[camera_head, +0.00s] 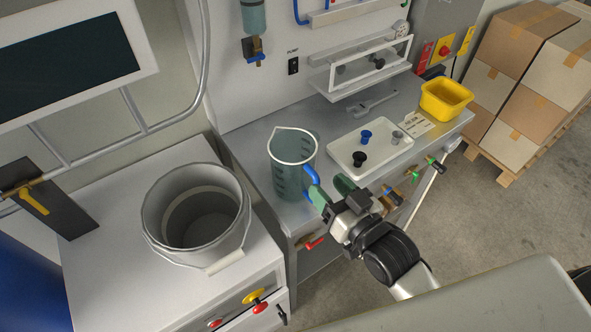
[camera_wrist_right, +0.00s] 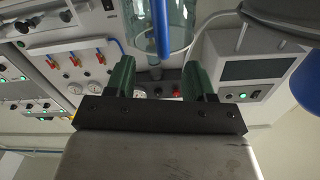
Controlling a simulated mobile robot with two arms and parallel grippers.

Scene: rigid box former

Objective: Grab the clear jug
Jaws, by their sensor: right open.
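The clear jug (camera_head: 284,178) is a see-through, bluish measuring jug with a white rim and a blue handle (camera_head: 313,176). It stands upright on the grey bench, its handle towards my right arm. My right gripper (camera_head: 328,188) is open, its green fingers at the handle. In the right wrist view the jug (camera_wrist_right: 190,22) is at the top. Its blue handle (camera_wrist_right: 163,28) lines up with the gap between the fingers (camera_wrist_right: 158,65); whether they touch it I cannot tell. My left gripper is not in view.
A grey bucket (camera_head: 157,222) stands left of the jug on a white cabinet. Right of the jug are a white tray (camera_head: 345,155) with small knobs, a wrench (camera_head: 371,103) and a yellow bin (camera_head: 446,99). Valves (camera_head: 415,176) line the bench's front edge. Stacked boxes (camera_head: 510,45) stand farther right.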

